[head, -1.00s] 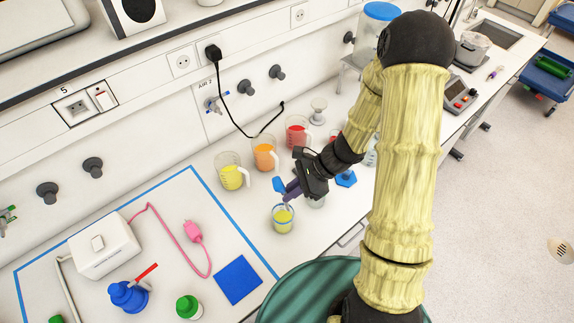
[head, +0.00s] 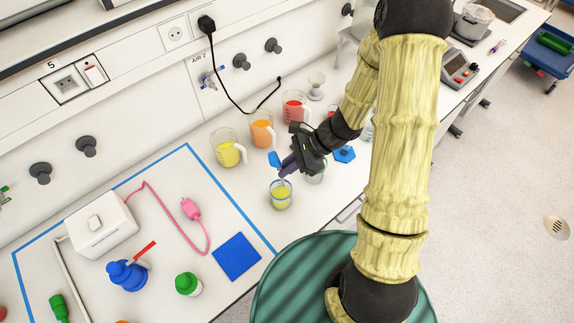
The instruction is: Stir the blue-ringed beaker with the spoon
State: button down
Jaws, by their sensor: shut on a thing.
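The blue-ringed beaker (head: 281,199) stands on the white bench with yellow-green liquid in it and a blue band near its rim. My gripper (head: 288,165) is just above and slightly right of it, shut on the spoon (head: 283,177). The spoon points down at the beaker's mouth, and its lower end appears to be inside. The bowl of the spoon and its depth in the liquid cannot be made out. A blue piece shows at the left of the jaws.
Jugs of yellow (head: 229,150), orange (head: 262,130) and red (head: 294,107) liquid stand behind. A clear beaker (head: 316,176) is partly hidden by my gripper. A blue hexagonal piece (head: 344,154) lies to the right. A blue square (head: 237,256) and green-capped bottle (head: 188,284) are front left.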

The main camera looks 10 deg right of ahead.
jog(key=shift+w+f+b, duration=0.1)
jog(key=shift+f+b, duration=5)
jog(key=shift+f, duration=0.9)
jog(key=shift+d, duration=0.15)
